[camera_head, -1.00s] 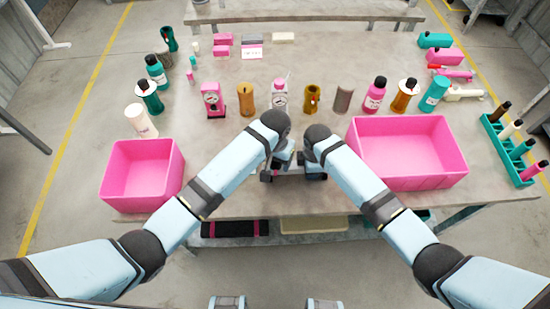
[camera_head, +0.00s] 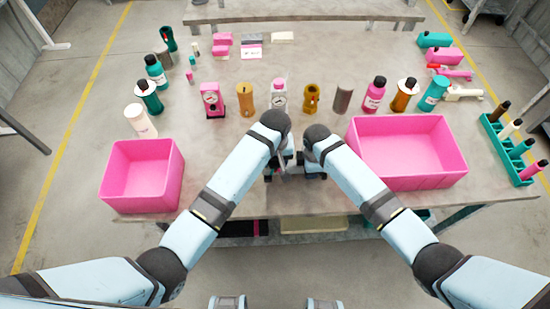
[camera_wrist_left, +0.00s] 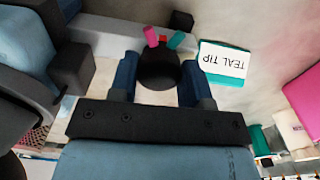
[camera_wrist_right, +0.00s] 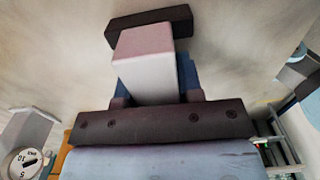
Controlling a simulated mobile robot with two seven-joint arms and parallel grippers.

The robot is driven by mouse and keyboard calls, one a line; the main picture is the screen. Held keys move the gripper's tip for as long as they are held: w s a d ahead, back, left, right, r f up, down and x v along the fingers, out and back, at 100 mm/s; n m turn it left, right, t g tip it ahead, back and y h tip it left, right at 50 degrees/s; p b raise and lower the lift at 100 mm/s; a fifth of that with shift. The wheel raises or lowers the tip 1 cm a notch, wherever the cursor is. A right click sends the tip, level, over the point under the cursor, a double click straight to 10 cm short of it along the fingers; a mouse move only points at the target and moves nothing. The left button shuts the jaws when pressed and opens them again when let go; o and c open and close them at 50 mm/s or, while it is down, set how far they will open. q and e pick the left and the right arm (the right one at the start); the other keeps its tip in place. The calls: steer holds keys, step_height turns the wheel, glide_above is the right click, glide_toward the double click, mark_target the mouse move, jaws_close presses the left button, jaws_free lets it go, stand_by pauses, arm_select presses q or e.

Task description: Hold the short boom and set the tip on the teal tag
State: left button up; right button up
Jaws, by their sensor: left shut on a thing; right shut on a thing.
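In the left wrist view a dark round knob (camera_wrist_left: 158,70) sits between the fingers of my left gripper (camera_wrist_left: 160,78), which is shut on it. A pink tip (camera_wrist_left: 151,37) and a teal tip (camera_wrist_left: 175,40) stick out beyond the knob, with a red spot between them. Close to the right is a teal tag (camera_wrist_left: 222,64) with a white label reading TEAL TIP. I cannot tell if the teal tip touches it. My right gripper (camera_wrist_right: 152,82) is shut on a pale square-ended bar (camera_wrist_right: 150,62) with a dark crosspiece behind it. Which part is the short boom is unclear.
Pink bins stand at the left (camera_head: 143,205) and right (camera_head: 410,182) of the table. A row of bottles and gauges, including a pink gauge (camera_head: 212,101), stands beyond my grippers. A teal rack (camera_head: 510,150) is at the far right. My forearms hide much of the near middle.

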arm_select(q)
steer(key=o, duration=0.9)
steer(key=shift+o, duration=0.2)
step_height(320, 180, up, 12)
